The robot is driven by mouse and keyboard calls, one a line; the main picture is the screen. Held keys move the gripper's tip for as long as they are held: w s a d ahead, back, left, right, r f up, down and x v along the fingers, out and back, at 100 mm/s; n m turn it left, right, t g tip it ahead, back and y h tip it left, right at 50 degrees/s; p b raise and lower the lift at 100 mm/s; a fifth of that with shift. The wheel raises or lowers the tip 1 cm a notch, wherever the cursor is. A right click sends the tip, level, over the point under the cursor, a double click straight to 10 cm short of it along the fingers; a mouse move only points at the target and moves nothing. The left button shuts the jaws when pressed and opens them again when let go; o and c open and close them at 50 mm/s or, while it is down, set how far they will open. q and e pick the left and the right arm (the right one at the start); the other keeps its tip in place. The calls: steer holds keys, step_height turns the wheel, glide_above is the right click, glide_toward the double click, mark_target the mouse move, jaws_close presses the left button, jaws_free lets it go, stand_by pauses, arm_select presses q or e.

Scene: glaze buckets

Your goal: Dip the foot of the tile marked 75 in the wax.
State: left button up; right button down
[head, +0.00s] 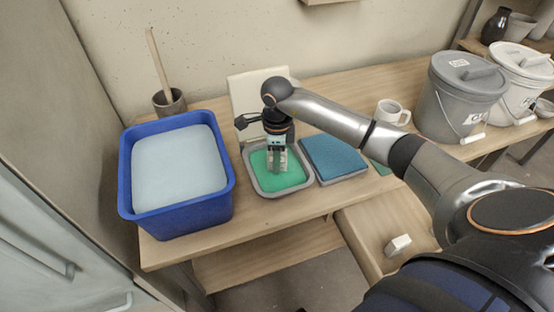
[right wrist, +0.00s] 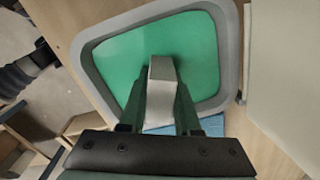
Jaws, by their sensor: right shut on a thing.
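The wax is a flat green layer (head: 292,180) in a shallow grey tray (head: 250,178) on the table; it also fills much of the right wrist view (right wrist: 115,60). My right gripper (head: 277,162) points down over the tray. It is shut on a pale grey tile (right wrist: 160,92), whose far end points toward the green surface. I cannot tell whether the tile's foot touches the wax. No number is readable on the tile. My left gripper is not in view.
A blue tub (head: 178,219) of pale liquid stands left of the tray, and a blue pad (head: 334,157) lies right of it. A white mug (head: 392,112) and lidded buckets (head: 455,108) stand further right. A small white block (head: 397,244) lies on a lower wooden surface.

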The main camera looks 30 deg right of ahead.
steer(key=shift+r+p, duration=1.05)
steer(key=shift+r, duration=0.4)
stand_by(0.7)
step_height(320, 180, up, 5)
steer(key=p, duration=0.3)
steer(key=shift+f, duration=0.2)
steer(key=shift+f, duration=0.1)
